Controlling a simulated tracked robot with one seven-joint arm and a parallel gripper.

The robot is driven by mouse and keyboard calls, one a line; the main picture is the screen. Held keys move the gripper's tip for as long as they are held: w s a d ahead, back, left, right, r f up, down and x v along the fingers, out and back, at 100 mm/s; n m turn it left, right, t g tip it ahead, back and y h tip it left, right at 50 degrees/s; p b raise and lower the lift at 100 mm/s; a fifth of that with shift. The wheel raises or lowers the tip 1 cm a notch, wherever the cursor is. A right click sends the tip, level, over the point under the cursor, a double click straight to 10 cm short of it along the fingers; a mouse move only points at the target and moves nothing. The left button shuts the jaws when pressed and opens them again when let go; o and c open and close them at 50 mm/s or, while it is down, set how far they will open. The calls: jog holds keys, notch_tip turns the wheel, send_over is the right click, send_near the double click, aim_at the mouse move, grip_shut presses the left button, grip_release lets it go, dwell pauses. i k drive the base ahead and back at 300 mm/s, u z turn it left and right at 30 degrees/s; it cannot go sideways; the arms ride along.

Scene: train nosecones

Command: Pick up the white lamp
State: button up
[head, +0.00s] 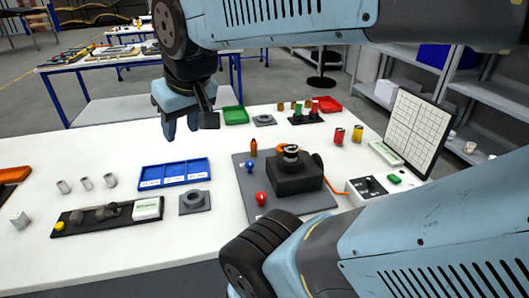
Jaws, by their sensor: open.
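I cannot tell for sure which thing is the white lamp. A small whitish block (19,221) lies nearer the left edge. My gripper (181,132) is open, pointing down above the far side of the table, with nothing seen between its fingers. It is behind and to the right of the pale cylinders, apart from them.
A blue tray (174,163) with compartments lies mid-table. A black block (294,178) stands on a grey plate with red (261,198) and blue (249,167) pieces beside it. A gridded panel (414,130) rises at right. My arm hides the front right.

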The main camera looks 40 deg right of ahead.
aim_at(291, 150)
jog(key=u, duration=0.15)
jog(key=k, duration=2.3)
jog(key=z, duration=0.65)
jog(key=i, duration=1)
jog(key=u, duration=0.1)
